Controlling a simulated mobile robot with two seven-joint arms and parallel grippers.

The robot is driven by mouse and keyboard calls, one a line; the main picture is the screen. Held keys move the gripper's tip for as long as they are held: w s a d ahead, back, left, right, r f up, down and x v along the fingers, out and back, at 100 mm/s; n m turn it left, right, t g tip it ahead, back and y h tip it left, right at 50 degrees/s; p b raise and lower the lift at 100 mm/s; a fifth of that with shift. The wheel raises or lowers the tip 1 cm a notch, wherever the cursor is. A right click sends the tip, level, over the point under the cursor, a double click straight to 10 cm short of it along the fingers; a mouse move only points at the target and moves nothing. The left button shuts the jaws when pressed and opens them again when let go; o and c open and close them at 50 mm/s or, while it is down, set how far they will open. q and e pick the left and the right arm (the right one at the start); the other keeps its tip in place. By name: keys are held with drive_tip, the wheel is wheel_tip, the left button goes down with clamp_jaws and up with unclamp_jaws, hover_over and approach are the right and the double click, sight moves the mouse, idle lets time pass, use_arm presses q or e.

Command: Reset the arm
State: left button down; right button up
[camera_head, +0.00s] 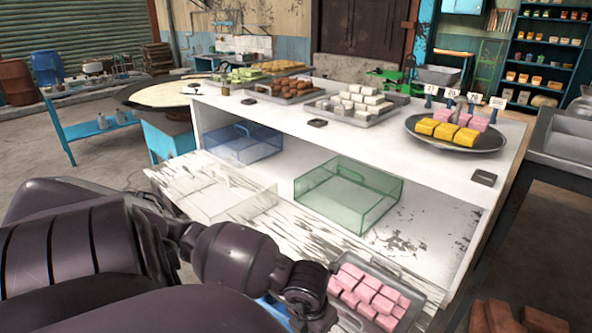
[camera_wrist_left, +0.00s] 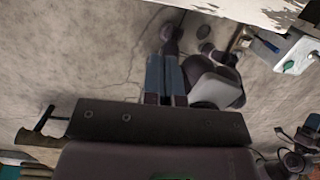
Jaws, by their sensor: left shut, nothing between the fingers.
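My left arm (camera_head: 225,252) reaches in from the left across the lower part of the head view. My left gripper is not clearly visible there. In the left wrist view my left gripper (camera_wrist_left: 164,62) shows two blue-grey fingers side by side, shut with nothing between them. It is over the bare concrete floor, apart from any goods. My right gripper shows in neither view.
A tray of pink blocks (camera_head: 368,298) lies close to my left wrist. The white table (camera_head: 400,142) carries trays of food and a dark round plate (camera_head: 490,141). Clear bins, including a green one (camera_head: 350,195), stand on its lower shelf. Floor at left is open.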

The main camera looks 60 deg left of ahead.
use_arm(q)
drive_tip(key=shift+s+d, duration=0.2)
drive_tip(key=shift+s, duration=0.65)
drive_tip(key=shift+s+d, duration=0.2)
drive_tip(key=shift+s, duration=0.7)
drive_tip(key=shift+s+d, duration=0.2)
drive_tip(key=shift+s, duration=0.65)
